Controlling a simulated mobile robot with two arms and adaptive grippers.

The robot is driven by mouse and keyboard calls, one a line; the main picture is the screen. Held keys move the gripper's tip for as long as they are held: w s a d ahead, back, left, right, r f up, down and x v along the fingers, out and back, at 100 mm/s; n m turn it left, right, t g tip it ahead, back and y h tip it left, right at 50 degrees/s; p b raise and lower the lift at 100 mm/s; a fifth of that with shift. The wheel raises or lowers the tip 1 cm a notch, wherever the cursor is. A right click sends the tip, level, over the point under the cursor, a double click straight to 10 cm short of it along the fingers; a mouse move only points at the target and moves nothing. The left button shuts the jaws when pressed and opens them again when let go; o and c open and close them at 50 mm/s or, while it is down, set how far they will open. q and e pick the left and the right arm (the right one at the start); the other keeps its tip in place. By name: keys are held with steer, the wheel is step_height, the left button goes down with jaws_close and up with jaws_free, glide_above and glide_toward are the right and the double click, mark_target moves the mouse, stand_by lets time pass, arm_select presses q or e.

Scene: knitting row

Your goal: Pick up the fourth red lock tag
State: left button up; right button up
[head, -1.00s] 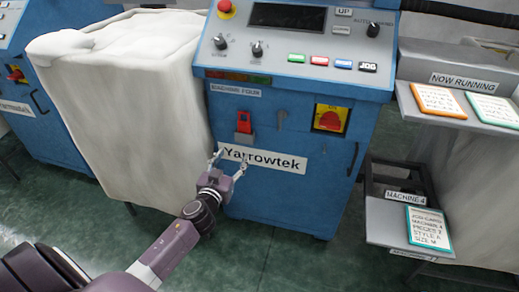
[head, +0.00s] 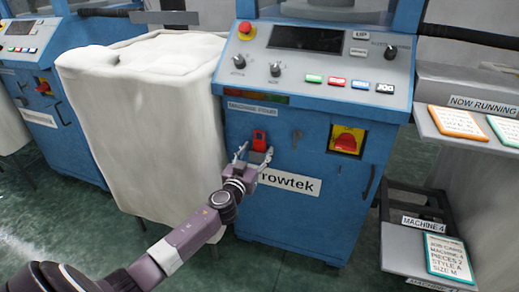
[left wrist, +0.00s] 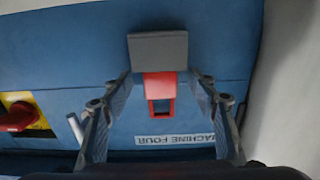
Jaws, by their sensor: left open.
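The red lock tag (head: 259,139) is on the blue front of the machine labelled Machine Four. In the left wrist view the tag (left wrist: 160,86) shows upside down, with a dark slot, one end meeting a grey block (left wrist: 158,50). My left gripper (head: 254,154) is open at the tag's lower end, one finger on each side. In the left wrist view the tag lies between the spread fingers, with gaps on both sides. I cannot tell how deep the fingertips reach. My right gripper is not in view.
A white-covered bulky block (head: 145,120) stands close left of the machine. A red rotary switch on a yellow plate (head: 347,140) is to the tag's right. The control panel (head: 315,65) juts out above. Shelves with job cards (head: 449,256) stand at right.

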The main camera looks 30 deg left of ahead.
mark_target(261, 127)
arm_select(q)
steer(key=shift+w, duration=0.1)
steer(key=c, duration=1.2)
steer(key=shift+r, duration=0.1)
steer(key=shift+r, duration=0.3)
step_height(261, 127, up, 6)
steer(key=p, duration=0.3)
steer(key=shift+r, duration=0.15)
steer(key=p+v, duration=0.1)
steer(key=v, duration=1.7)
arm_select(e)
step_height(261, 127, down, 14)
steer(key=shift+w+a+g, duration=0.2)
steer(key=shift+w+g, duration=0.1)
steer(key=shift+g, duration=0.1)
